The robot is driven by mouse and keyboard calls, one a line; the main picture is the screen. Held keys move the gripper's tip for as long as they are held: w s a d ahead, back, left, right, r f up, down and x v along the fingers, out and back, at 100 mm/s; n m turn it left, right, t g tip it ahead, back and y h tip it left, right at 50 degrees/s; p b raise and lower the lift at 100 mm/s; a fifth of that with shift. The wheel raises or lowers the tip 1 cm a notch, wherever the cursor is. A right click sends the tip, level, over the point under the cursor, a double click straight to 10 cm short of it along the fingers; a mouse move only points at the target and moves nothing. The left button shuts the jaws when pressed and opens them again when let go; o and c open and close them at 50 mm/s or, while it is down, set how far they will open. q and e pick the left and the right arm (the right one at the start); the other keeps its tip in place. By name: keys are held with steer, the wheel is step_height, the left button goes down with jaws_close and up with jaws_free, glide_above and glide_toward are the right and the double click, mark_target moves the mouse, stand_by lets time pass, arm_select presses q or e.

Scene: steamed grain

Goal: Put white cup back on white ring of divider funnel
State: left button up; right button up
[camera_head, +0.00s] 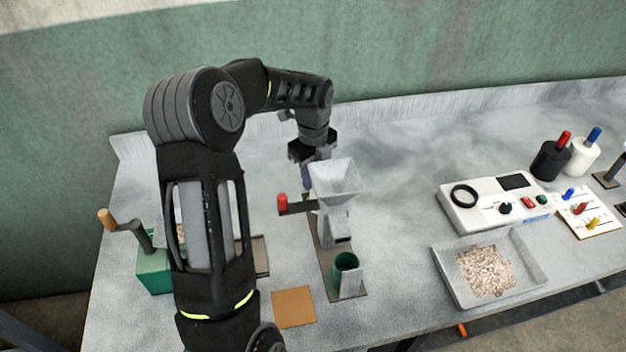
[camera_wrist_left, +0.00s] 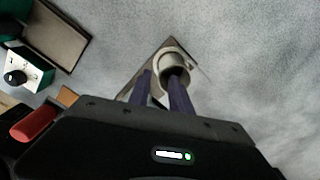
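The divider funnel has a grey square hopper (camera_head: 335,178) on a stand, with a dark green cup (camera_head: 347,262) at the front of its base. My left gripper (camera_head: 305,178) points down just behind the hopper, which partly hides it. In the left wrist view, a small whitish round cup (camera_wrist_left: 173,66) stands at a brown-grey plate's corner. The white ring is not clearly visible. My right gripper is not in view.
A red-knobbed lever (camera_head: 282,202) sticks out left of the hopper. A brown square mat (camera_head: 294,307) lies in front, and a green crank device (camera_head: 153,270) stands left. A grain tray (camera_head: 452,281) and white meter (camera_head: 480,209) are at right. The back middle is clear.

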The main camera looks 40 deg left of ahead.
arm_select(q)
step_height(320, 180, up, 8)
steer(key=shift+r, duration=0.15)
stand_by(0.9)
